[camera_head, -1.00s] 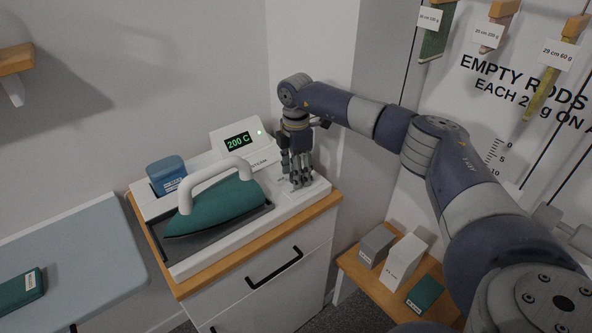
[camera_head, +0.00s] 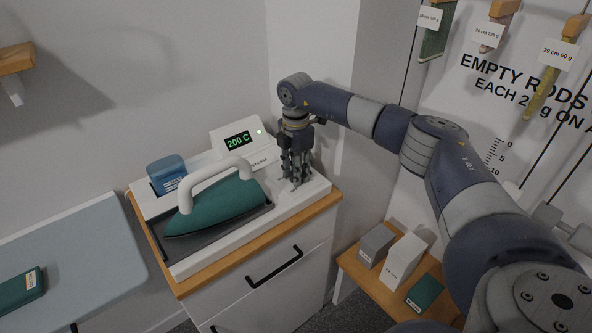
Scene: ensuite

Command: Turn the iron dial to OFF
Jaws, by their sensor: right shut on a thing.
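The teal iron (camera_head: 217,207) with a white handle rests on its white station (camera_head: 205,258) on top of a cabinet. The station's display (camera_head: 238,141) reads 200 C in green, with a small green light beside it. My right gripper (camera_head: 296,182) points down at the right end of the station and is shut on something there. Its fingers hide the dial, so I cannot see the dial's setting. My left gripper is not in view.
A blue container (camera_head: 167,175) stands at the station's back left. An ironing board (camera_head: 75,255) with a dark green block (camera_head: 20,290) is at left. A low wooden shelf (camera_head: 365,283) with several boxes is right of the cabinet. Hanging labelled rods are at upper right.

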